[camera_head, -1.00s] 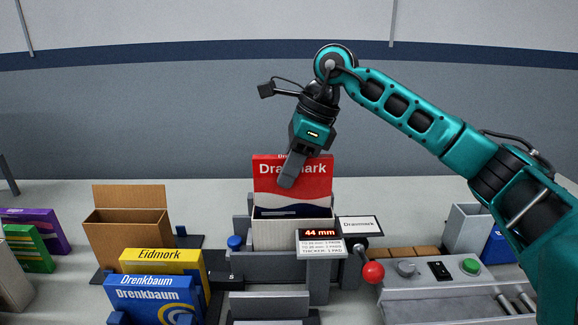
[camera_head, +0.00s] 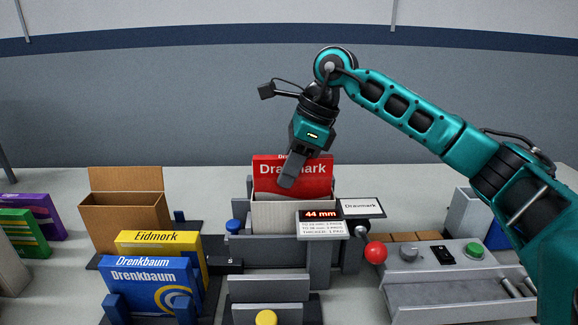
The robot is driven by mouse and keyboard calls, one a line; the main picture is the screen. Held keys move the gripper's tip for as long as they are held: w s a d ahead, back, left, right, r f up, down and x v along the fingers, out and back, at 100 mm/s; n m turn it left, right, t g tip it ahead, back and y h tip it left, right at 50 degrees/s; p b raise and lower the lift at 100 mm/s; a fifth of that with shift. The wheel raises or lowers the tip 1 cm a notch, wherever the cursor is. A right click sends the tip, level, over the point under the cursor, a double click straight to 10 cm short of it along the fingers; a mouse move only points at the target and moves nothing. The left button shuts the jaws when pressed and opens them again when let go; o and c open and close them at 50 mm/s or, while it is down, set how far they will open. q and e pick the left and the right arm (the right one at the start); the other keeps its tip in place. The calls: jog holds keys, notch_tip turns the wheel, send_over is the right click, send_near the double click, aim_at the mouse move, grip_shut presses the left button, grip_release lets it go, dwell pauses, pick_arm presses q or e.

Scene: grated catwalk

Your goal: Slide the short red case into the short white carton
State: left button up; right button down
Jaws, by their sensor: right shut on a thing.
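The short red case (camera_head: 265,178), lettered "Draumark", stands upright in the short white carton (camera_head: 280,215), with its upper part above the rim and its lower part hidden inside. The carton stands in a grey holder at mid-table, its front partly hidden by a display. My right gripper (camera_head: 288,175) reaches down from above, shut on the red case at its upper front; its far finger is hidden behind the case. My left gripper is not in view.
A display reading "44 mm" (camera_head: 321,214) and a red-knobbed lever (camera_head: 375,252) are right of the carton. A grey button panel (camera_head: 440,252) is at right.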

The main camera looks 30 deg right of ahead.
jog(key=shift+f+b, duration=0.6)
jog(key=shift+f, duration=0.4)
jog(key=c, duration=0.9)
grip_release()
jog(key=shift+r, duration=0.15)
jog(key=shift+r+p, duration=3)
jog(key=shift+r, duration=0.4)
